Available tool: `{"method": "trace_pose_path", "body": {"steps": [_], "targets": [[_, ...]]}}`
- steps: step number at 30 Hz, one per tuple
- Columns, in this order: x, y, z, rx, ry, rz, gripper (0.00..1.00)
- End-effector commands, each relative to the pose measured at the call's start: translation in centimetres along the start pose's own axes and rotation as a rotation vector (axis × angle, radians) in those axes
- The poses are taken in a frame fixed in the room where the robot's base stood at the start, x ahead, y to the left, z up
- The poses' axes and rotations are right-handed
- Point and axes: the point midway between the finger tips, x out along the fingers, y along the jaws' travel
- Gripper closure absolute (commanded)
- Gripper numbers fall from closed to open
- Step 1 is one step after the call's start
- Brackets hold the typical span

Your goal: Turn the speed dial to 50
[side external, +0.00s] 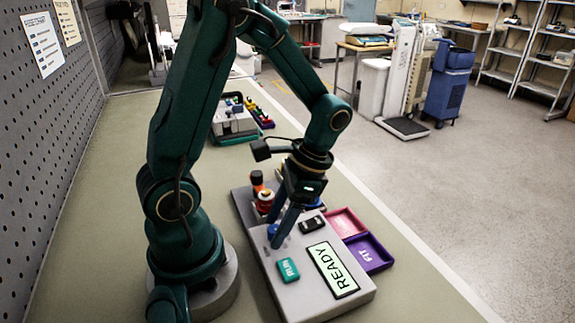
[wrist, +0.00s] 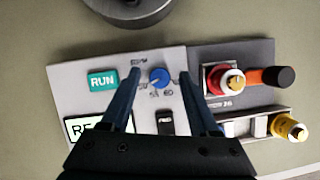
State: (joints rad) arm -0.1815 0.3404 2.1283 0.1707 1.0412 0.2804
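The blue speed dial (wrist: 160,77) sits on the light grey pump panel (wrist: 140,62), with small number marks around it. A pale pointer mark shows on the dial, but the number it points to is too small to read surely. My gripper (wrist: 158,76) is open, with one fingertip on each side of the dial and visible gaps between. In the side view my gripper (side external: 280,236) points down at the panel, and the dial (side external: 272,230) is partly hidden by a finger. I cannot tell the fingertips' height over the panel.
A teal RUN button (side external: 288,270), a READY display (side external: 333,268) and a black switch (side external: 311,224) are close to the dial. Red (wrist: 224,79) and yellow (wrist: 290,127) knobs stand to the right in the wrist view. Pink (side external: 346,222) and purple (side external: 370,253) trays lie beside the pump.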

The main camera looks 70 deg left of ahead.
Motion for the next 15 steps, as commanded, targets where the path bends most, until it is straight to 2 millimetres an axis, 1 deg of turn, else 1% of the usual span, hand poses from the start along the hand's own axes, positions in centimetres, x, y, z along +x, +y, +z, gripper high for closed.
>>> {"method": "trace_pose_path", "body": {"steps": [4,7,15], "targets": [[0.0,0.0,0.0,-0.001,-0.002,0.001,0.38],[-0.4,0.0,0.0,-0.001,0.001,-0.001,0.38],[-3.7,0.0,-0.1,-0.001,0.004,-0.002,0.38]]}}
